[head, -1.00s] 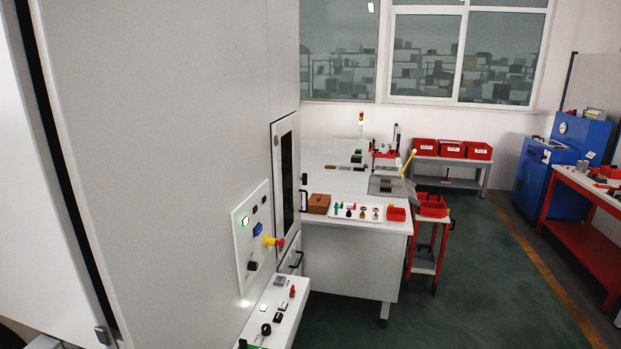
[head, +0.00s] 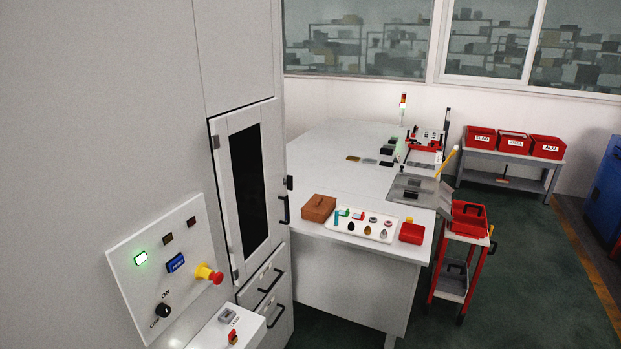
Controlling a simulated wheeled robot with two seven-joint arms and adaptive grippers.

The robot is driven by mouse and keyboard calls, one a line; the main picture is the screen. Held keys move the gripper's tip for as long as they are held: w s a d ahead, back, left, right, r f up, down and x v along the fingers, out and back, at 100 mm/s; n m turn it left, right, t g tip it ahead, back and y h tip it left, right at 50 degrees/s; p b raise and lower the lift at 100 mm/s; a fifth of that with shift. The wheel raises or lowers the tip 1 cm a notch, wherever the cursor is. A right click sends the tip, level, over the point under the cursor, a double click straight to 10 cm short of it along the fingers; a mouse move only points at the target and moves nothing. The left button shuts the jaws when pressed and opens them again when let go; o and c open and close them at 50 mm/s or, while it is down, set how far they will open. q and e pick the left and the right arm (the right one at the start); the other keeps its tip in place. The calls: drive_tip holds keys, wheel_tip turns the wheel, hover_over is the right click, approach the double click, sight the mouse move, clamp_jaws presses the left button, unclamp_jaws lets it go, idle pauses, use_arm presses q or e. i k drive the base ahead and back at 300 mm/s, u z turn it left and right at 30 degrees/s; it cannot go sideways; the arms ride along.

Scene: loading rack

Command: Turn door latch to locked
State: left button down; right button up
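A tall white machine cabinet (head: 110,110) fills the left of the head view. Its narrow door (head: 224,180) has a dark window and looks closed. A small dark latch (head: 289,183) sits at the door's right edge, above a black handle (head: 284,210). The latch is too small to tell which way it is turned. Neither of my grippers shows in the view.
A control panel (head: 125,256) with a red-yellow emergency stop (head: 208,273) juts out left of the door. A white worktable (head: 340,150) stands beyond, carrying a brown box (head: 318,208). A red cart (head: 456,265) stands at its right. Green floor (head: 520,260) is clear.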

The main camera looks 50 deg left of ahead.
sight(289, 180)
drive_tip(key=u, duration=1.2)
drive_tip(key=i, duration=1.2)
drive_tip(key=u, duration=0.6)
drive_tip(key=i, duration=0.85)
drive_tip(key=u, duration=0.75)
